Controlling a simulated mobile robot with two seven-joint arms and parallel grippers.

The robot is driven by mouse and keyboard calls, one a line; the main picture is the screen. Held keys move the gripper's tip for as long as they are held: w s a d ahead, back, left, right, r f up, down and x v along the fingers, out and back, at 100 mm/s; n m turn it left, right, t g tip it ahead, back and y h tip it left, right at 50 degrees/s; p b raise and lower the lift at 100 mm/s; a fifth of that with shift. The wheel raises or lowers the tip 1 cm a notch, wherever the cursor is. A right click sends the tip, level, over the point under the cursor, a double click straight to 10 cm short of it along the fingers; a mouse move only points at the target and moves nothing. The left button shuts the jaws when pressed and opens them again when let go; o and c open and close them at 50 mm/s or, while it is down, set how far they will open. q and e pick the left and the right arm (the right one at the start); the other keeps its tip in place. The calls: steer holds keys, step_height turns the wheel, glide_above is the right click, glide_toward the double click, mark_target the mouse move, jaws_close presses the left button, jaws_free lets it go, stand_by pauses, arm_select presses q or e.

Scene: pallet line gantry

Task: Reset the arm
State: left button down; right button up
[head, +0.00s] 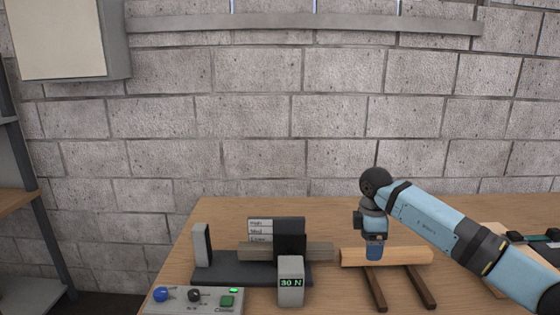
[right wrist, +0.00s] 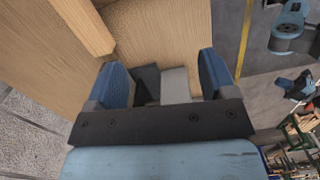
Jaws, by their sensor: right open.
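My right gripper (head: 374,250) points down over the table, its arm coming in from the right. In the head view it overlaps a light wooden bar (head: 408,257) lying across two dark rails. In the right wrist view its two blue fingers (right wrist: 164,78) are apart, with no object held between them. A wooden piece (right wrist: 85,25) shows there at the upper left, outside the fingers. Dark and grey blocks (right wrist: 174,85) show beyond the finger gap; I cannot tell what they are. My left gripper is not in view.
A dark fixture (head: 235,268) holds a grey-brown bar, with a "30 N" display (head: 291,281) in front. A control box (head: 194,300) with knobs and a green button stands at the front left.

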steer(key=d+m, duration=0.2)
steer(key=d, duration=0.8)
steer(key=s+a+f+n+y, duration=0.5)
steer(key=s+a+f+y, duration=0.1)
steer(key=a+f, duration=0.4)
steer(key=s+a+f+t+y, duration=0.3)
steer(key=s+a+t+y, duration=0.1)
steer(key=s+a+y, duration=0.55)
steer(key=s+d+f+m+t+h, duration=0.3)
steer(key=s+d+f+m+h, duration=0.4)
steer(key=s, duration=0.5)
steer(key=s+d+f+m+t+h, duration=0.3)
steer(key=s+d+f+m+h, duration=0.2)
steer(key=s+d+f, duration=0.6)
steer(key=a+r+m+t, duration=0.1)
steer(key=a+r+m, duration=0.4)
steer(key=a, duration=0.8)
step_height(320, 180, up, 16)
steer(key=s+d+p, duration=0.1)
steer(key=p, duration=1.9)
steer(key=shift+s+f, duration=0.15)
steer(key=shift+f, duration=0.05)
